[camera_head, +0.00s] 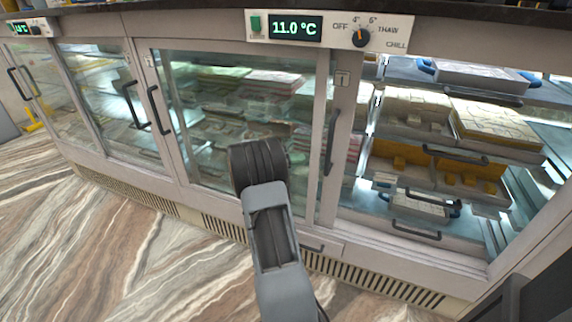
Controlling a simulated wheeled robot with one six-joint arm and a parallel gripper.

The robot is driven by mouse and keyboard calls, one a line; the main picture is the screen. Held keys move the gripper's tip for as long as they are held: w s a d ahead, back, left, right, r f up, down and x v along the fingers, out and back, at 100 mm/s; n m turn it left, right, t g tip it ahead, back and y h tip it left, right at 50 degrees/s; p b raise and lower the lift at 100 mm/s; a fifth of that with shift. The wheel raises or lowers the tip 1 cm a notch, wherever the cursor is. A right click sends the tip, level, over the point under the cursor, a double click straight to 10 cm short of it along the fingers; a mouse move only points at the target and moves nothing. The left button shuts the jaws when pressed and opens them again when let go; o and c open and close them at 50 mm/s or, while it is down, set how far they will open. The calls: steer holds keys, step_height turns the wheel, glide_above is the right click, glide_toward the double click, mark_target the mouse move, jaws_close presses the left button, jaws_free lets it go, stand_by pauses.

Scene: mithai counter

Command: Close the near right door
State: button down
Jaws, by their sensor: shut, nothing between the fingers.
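The near right door (345,110) is a sliding glass door under the 11.0 °C display. It stands open, slid left so that its glass is mostly behind the near left door (151,95). Its right frame and dark upright handle (331,142) show just right of the left door's edge. The right opening is uncovered, with trays of sweets showing inside. My arm rises from the bottom middle in front of the left door's glass, left of that handle. My gripper's fingers do not show; the arm's dark end hides what lies beyond it.
The near left door has a dark handle (159,110). Trays (405,110) with dark handles sit on shelves in the right opening. A temperature display (295,28) and knob (361,37) are above. Another cabinet bay (105,100) is at left. Marbled floor (110,255) is clear in front.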

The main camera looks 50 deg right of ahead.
steer(key=s+d, duration=0.2)
steer(key=s, duration=0.1)
steer(key=shift+s+b, duration=0.15)
steer(key=shift+b, duration=0.2)
steer(key=shift+s+d, duration=0.1)
steer(key=shift+s, duration=0.9)
